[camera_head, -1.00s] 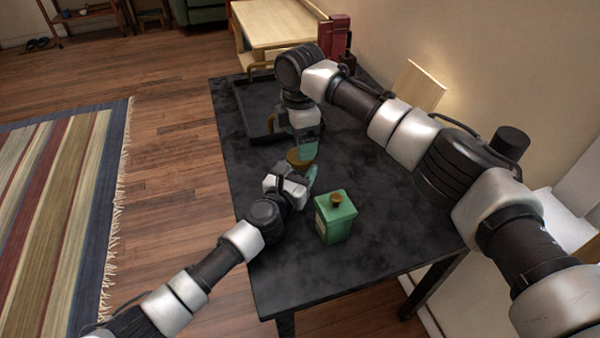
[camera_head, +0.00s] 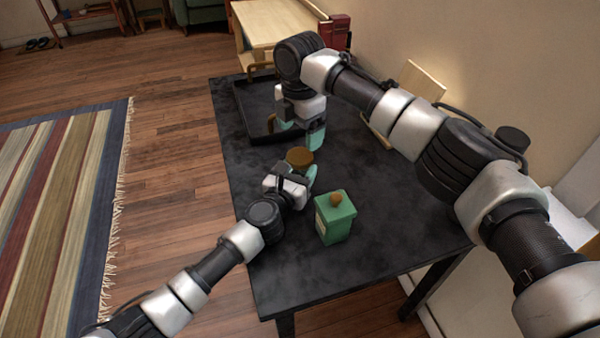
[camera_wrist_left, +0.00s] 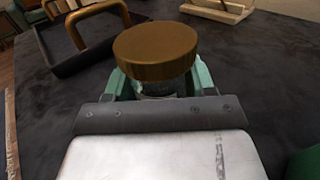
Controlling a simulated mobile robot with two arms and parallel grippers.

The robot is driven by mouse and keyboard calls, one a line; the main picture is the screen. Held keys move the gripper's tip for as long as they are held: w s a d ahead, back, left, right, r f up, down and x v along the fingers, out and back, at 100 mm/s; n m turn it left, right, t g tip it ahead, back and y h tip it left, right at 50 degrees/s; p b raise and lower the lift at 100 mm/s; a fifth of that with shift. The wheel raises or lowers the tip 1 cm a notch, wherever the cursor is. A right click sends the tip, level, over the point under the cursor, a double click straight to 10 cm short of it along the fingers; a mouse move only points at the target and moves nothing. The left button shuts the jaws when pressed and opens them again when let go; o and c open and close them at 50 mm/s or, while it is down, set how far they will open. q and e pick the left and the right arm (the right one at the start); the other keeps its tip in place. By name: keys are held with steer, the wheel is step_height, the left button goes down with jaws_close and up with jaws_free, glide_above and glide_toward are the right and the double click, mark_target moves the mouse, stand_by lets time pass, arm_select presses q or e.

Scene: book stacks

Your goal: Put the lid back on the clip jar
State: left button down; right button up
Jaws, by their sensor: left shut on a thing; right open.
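The clip jar (camera_wrist_left: 158,88) is a small clear jar between the green fingers of my left gripper (camera_wrist_left: 160,84), which is shut on it. The lid (camera_wrist_left: 156,50), round and brown-gold, rests on top of the jar and looks about level. Whether it is fully seated I cannot tell. In the head view the lid (camera_head: 299,157) shows above my left gripper, which hides most of the jar. My right gripper (camera_head: 301,133) is open and empty, above and beyond the lid, apart from it.
A green tin (camera_head: 336,222) with a brown knob stands just right of my left gripper. A black tray (camera_head: 243,108) with a handle lies at the table's far left. A wooden stand (camera_head: 422,82) is by the wall. The dark table (camera_head: 290,270) is clear in front.

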mark_target(300, 155)
step_height(300, 155, down, 7)
steer(key=shift+r, duration=0.15)
steer(key=shift+c, duration=0.2)
steer(key=c, duration=0.9)
steer(key=m, duration=0.3)
steer(key=o, duration=1)
steer(key=shift+r, duration=2.3)
